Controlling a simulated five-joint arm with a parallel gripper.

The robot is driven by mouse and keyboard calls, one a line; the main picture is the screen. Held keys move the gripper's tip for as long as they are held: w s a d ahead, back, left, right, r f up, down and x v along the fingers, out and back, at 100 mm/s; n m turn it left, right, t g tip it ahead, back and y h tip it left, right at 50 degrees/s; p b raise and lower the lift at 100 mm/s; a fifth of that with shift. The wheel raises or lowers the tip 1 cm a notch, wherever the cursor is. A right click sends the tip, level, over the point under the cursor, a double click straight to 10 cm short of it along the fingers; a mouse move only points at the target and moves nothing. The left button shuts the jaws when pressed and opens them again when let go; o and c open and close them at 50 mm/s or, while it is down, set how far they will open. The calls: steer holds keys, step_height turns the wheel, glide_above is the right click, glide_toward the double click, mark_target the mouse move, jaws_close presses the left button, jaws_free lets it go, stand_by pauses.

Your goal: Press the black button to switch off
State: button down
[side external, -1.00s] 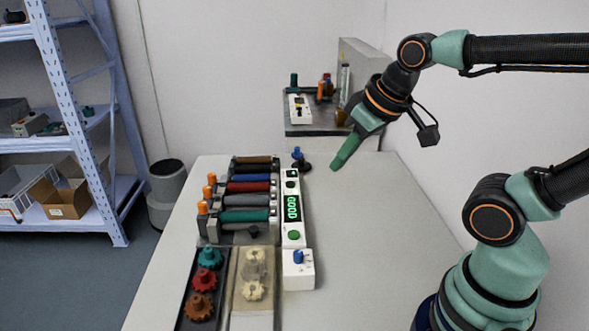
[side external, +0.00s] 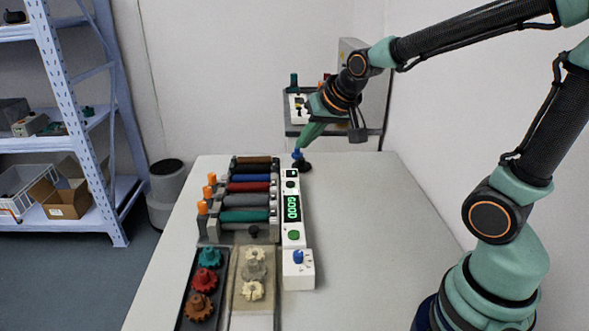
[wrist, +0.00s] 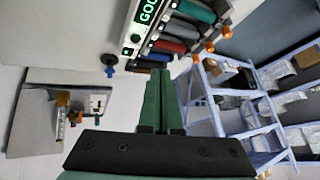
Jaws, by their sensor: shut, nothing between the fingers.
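The white control panel (side external: 292,222) stands on the table to the right of the roller rack, with a lit green display (side external: 292,208) on it. The black button (side external: 291,184) is near the panel's far end, and a green button (side external: 294,235) is near its close end. My gripper (side external: 302,147) is shut and empty, pointing down beyond the panel's far end. Its tips overlap the blue-topped knob (side external: 297,154) in the side view; contact cannot be told. In the wrist view, my shut fingers (wrist: 162,85) point toward the rollers, with the panel (wrist: 133,28) ahead and left.
The rack of coloured rollers (side external: 240,200) lies left of the panel. A white box with a blue knob (side external: 298,270) and trays of gears (side external: 203,285) are nearer. A small stand (side external: 312,130) is behind my gripper. The table's right side (side external: 380,230) is clear.

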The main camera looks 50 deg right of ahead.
mark_target(292, 186)
steer(key=w+d+f+m, duration=0.3)
steer(key=w, duration=0.2)
steer(key=w+d+f+m+t+h, duration=0.1)
steer(key=w+d+f+m, duration=0.1)
steer(key=w, duration=0.3)
steer(key=shift+w+d+f+m+t, duration=0.15)
steer(key=shift+d+f+m+t, duration=0.2)
steer(key=shift+d+f, duration=0.55)
steer(key=shift+f, duration=4.35)
steer(key=shift+f, duration=0.15)
steer(key=shift+f, duration=0.25)
steer(key=shift+f, duration=0.45)
steer(key=shift+r, duration=0.85)
